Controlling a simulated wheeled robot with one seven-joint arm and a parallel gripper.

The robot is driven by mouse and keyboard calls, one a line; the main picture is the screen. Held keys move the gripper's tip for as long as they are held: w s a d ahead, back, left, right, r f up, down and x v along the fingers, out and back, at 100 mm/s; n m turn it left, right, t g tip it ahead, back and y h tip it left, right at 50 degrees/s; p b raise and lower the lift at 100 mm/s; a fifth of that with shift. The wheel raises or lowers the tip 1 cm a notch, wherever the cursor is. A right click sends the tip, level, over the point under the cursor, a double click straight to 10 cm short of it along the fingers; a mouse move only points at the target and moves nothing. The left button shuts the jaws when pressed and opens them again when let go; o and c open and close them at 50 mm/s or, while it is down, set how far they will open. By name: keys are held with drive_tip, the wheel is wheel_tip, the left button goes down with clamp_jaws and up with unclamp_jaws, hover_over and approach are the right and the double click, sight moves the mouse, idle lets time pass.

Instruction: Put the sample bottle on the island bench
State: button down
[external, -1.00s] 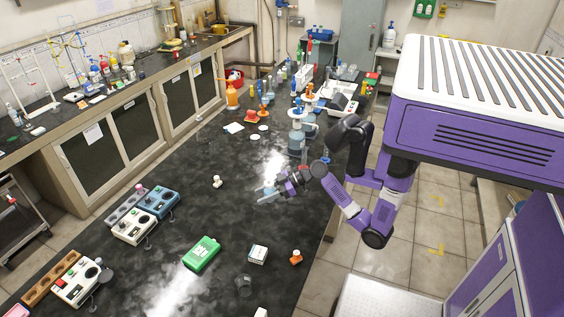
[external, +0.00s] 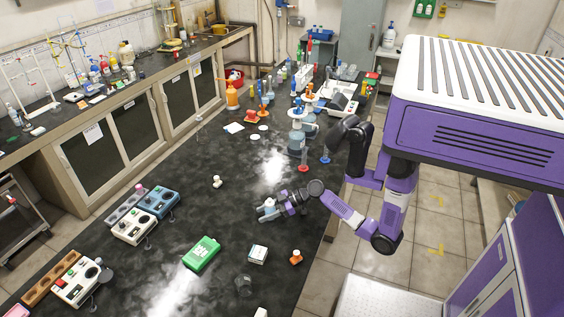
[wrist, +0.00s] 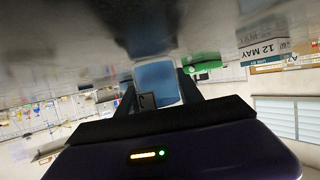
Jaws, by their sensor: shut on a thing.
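The sample bottle (external: 268,211) is small, pale and bluish, with what looks like a light cap. My gripper (external: 272,209) is shut on it over the middle of the dark island bench (external: 225,185). In the wrist view the bottle shows as a blue body (wrist: 157,82) between my two dark fingers. That view is upside down, with the bench surface close along the top. The bottle looks about upright and low over the bench; I cannot tell whether its base touches. My fingers hide part of it.
A green case (external: 203,253), a small white box (external: 257,254), an orange-capped bottle (external: 296,257) and a dark glass (external: 243,285) stand nearer the camera. Small white pieces (external: 217,181) lie to the left. Blue-labelled bottles (external: 296,142) and other glassware crowd the far end. Bench around my gripper is clear.

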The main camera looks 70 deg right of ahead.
drive_tip(key=shift+f, duration=0.1)
drive_tip(key=c, duration=0.8)
unclamp_jaws()
drive_tip(key=shift+o, duration=0.2)
drive_tip(key=shift+r, duration=0.25)
drive_tip(key=b+v, duration=0.1)
drive_tip(key=v, duration=1.1)
drive_tip(key=shift+b, duration=0.4)
